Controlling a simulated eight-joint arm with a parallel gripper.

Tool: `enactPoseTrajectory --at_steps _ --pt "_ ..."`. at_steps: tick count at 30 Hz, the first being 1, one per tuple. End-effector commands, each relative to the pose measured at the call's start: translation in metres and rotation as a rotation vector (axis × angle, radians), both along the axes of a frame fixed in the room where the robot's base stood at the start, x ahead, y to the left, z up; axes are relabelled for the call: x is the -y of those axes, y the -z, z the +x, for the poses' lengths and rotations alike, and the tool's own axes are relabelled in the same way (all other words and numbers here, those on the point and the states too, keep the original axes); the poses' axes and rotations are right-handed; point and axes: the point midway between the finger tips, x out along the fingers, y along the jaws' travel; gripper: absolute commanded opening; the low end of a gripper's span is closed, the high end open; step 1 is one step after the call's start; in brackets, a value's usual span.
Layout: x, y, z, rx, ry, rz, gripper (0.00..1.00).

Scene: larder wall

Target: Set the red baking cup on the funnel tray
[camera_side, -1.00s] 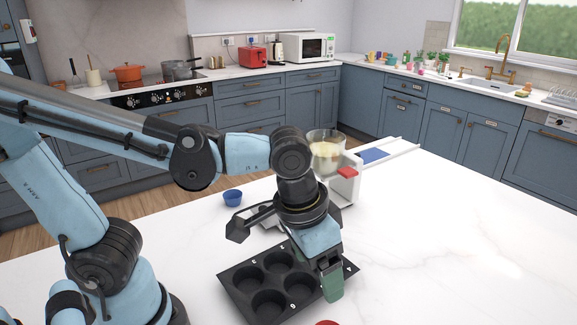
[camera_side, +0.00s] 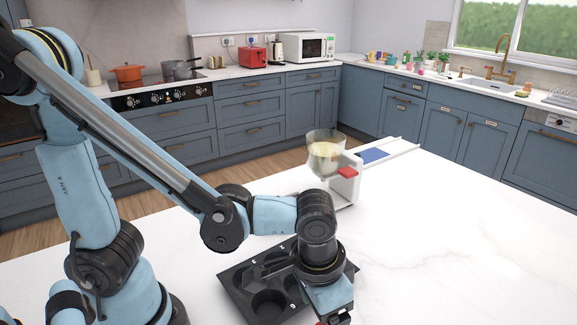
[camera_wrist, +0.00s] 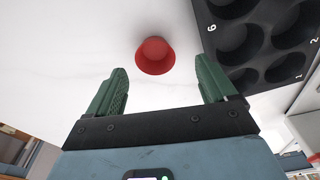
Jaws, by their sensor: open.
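The red baking cup (camera_wrist: 155,56) stands on the white worktop in the wrist view, just ahead of and between my fingertips. Only a sliver of red (camera_side: 319,323) shows at the bottom edge of the side view. My gripper (camera_wrist: 160,66) is open and empty, with green fingers spread on either side of the cup's line; it does not visibly touch the cup. A glass funnel (camera_side: 325,153) with pale contents sits on a white stand (camera_side: 345,186) with a red lever.
A dark muffin tin (camera_side: 240,280) lies under and beside my wrist in the side view; its cups also show in the wrist view (camera_wrist: 247,66). A white board with a blue panel (camera_side: 373,155) adjoins the stand. The worktop to the right is clear.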

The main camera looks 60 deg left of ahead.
Motion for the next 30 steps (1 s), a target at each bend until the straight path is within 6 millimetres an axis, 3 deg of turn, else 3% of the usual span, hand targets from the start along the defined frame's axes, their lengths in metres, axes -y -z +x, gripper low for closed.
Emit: enactPoseTrajectory --at_steps 18,28,30 --pt "0.009 0.048 0.007 0.002 -0.001 -0.001 0.85" --pt "0.009 0.051 0.007 0.002 -0.001 0.0 0.85" --pt "0.009 0.051 0.007 0.002 -0.001 0.0 0.77"
